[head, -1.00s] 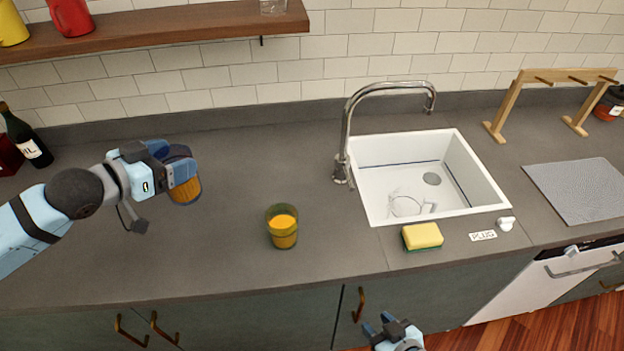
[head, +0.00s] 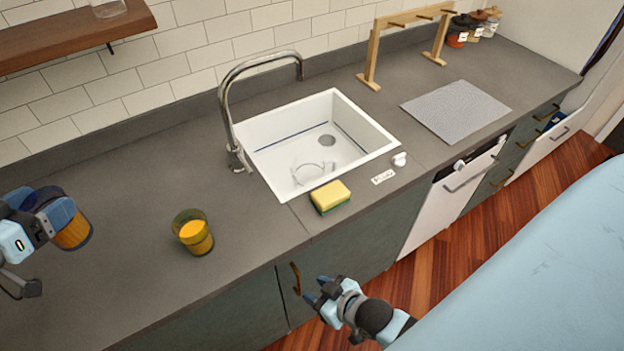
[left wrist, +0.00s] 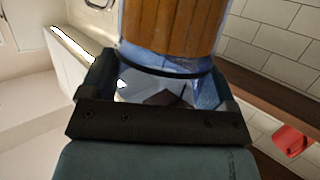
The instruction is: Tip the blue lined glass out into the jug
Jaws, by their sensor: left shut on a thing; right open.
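The blue lined glass (head: 74,235), dark blue above with ribbed amber below, is at the left of the head view. My left gripper (head: 50,213) is shut around it, above the counter. The glass also fills the top of the left wrist view (left wrist: 172,28); its mouth and inside are hidden. A clear glass vessel (head: 312,172), seemingly the jug, is in the sink; its outline is faint, and I cannot tell whether it stands or lies. My right gripper (head: 318,291) is open and empty in front of the cabinets, below the counter edge.
A green glass (head: 193,234) with orange contents stands on the counter between my left gripper and the sink (head: 375,160). A tap (head: 229,110) rises behind the sink's left corner. A yellow sponge (head: 330,195) lies at its front edge. A grey mat (head: 456,110) lies right.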

